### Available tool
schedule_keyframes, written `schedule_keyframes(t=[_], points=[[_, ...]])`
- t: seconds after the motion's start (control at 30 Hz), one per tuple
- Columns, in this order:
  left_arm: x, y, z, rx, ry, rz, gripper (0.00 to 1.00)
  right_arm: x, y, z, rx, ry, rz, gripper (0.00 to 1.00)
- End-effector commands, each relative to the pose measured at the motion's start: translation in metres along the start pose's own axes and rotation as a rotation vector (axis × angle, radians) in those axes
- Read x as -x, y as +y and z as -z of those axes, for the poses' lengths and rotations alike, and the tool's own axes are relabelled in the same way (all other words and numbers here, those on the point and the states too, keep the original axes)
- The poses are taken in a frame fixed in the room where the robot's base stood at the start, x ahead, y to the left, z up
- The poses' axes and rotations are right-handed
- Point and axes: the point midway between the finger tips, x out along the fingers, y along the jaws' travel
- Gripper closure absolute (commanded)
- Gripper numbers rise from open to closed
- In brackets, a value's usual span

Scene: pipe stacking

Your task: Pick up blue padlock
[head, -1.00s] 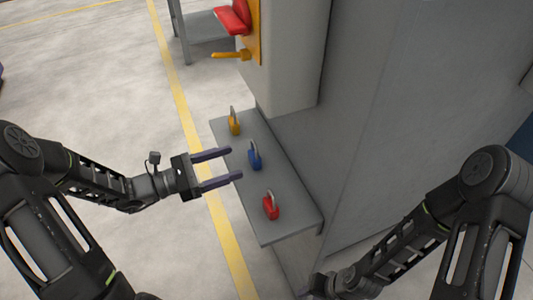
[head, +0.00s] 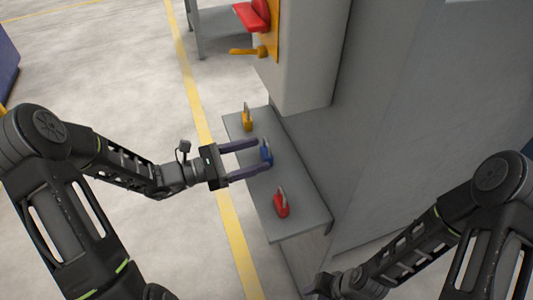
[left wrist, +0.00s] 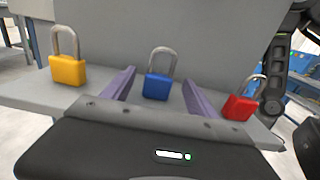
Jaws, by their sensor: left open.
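The blue padlock (head: 266,154) stands upright on a grey shelf (head: 300,222), with its shackle up. It also shows in the left wrist view (left wrist: 157,86), between the two fingers and a little beyond them. My left gripper (head: 264,157) is open, with its fingertips reaching to either side of the blue padlock in the head view. Its fingers also show in the left wrist view (left wrist: 158,90), apart and holding nothing. My right gripper (head: 318,287) is low in the head view near the bottom edge, and its jaws are not clear.
A yellow padlock (head: 247,121) stands at the far end of the shelf and a red padlock (head: 281,204) at the near end. A grey cabinet wall (head: 380,110) rises behind the shelf. A red and yellow switch (head: 258,30) is above.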

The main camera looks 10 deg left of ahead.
Motion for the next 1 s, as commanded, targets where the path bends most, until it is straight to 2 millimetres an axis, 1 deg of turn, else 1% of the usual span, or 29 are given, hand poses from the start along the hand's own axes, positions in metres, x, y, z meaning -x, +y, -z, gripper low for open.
schedule_keyframes(t=[0.03, 0.13, 0.2, 0.3, 0.87, 1.0], points=[[-0.008, 0.000, -0.002, 0.000, -0.001, 0.003, 0.33, 0.002, -0.001, 0.000, 0.000, 0.000, 0.000, 0.66], [-0.024, 0.000, -0.002, 0.001, -0.002, 0.004, 0.33, 0.003, -0.001, 0.000, 0.000, 0.000, 0.000, 0.66], [-0.032, 0.001, -0.002, 0.000, 0.000, 0.001, 0.33, 0.003, -0.001, 0.000, 0.000, 0.000, 0.000, 0.66], [-0.037, 0.000, -0.001, -0.001, -0.001, 0.002, 0.33, 0.003, -0.001, 0.000, 0.000, 0.000, 0.000, 0.66], [-0.037, 0.001, -0.001, 0.000, 0.000, 0.000, 0.33, 0.003, -0.001, 0.000, 0.000, 0.000, 0.000, 0.66], [-0.037, 0.001, -0.001, 0.000, 0.000, 0.000, 0.43, 0.003, -0.001, 0.000, 0.000, 0.000, 0.000, 0.66]])
